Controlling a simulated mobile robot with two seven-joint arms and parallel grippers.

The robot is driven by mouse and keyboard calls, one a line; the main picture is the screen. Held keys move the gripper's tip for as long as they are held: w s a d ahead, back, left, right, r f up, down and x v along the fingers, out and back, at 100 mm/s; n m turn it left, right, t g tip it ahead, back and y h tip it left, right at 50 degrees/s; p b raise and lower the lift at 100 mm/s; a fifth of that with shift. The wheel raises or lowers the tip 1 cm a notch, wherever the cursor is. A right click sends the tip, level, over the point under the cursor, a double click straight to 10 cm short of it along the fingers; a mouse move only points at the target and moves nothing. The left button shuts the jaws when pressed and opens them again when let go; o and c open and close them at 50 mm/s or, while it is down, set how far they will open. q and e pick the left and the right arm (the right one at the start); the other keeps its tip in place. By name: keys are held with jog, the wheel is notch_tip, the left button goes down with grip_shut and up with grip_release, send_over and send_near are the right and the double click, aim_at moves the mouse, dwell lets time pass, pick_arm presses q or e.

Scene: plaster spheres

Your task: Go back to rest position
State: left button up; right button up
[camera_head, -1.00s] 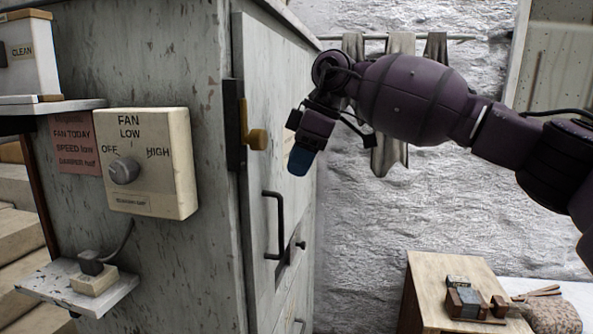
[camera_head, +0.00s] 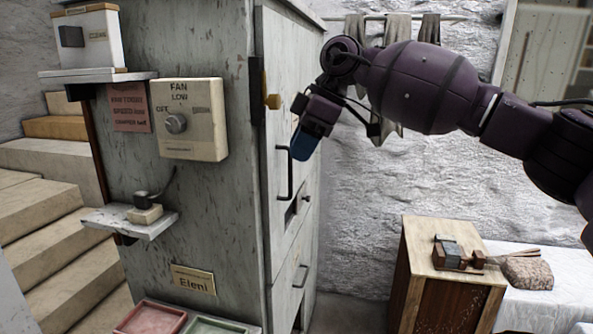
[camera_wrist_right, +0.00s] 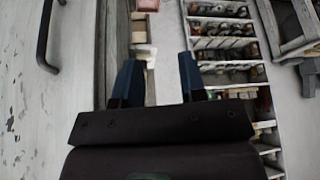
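My right gripper (camera_head: 300,148) hangs at the end of my dark purple right arm, in front of the grey cabinet's door side in the head view. The right wrist view shows its two blue fingers (camera_wrist_right: 160,80) spread apart with nothing held between them. My left gripper is not in view.
The worn grey cabinet (camera_head: 225,220) has a black door handle (camera_head: 285,172). A small shelf (camera_head: 130,222) juts from its left face. Stone steps (camera_head: 50,215) are at left. A wooden stand (camera_head: 440,255) carries small items at right. Grey cloths (camera_head: 397,30) hang behind my arm.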

jog(key=s+a+f+n+y, duration=0.1)
jog(key=s+a+f+y, duration=0.15)
jog(key=f+y, duration=0.6)
jog(key=s+a+f+n+y, duration=0.15)
jog(key=s+f+y, duration=0.35)
jog(key=f, duration=0.6)
jog(key=s+d+f+m+t+h, duration=0.2)
jog(key=d+f+m+t+h, duration=0.3)
jog(key=d+f+m+t, duration=0.35)
jog(key=s+d+f+m+t+h, duration=0.2)
jog(key=d+f+m+t+h, duration=0.4)
jog(key=d+f+m+t, duration=0.3)
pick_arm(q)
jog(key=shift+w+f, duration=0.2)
pick_arm(e)
jog(key=s+d+f+m+g+h, duration=0.1)
jog(key=s+d+f+g+h, duration=0.1)
jog(key=s+d+f+h, duration=0.2)
jog(key=s+d+f+m+g+h, duration=0.1)
jog(key=s+d+f+g+h, duration=0.2)
jog(key=s+d+f, duration=0.6)
jog(key=s+f+h, duration=0.1)
jog(key=s+f, duration=0.2)
jog(key=s, duration=0.3)
jog(key=shift+d+f, duration=0.15)
jog(key=shift+f, duration=0.15)
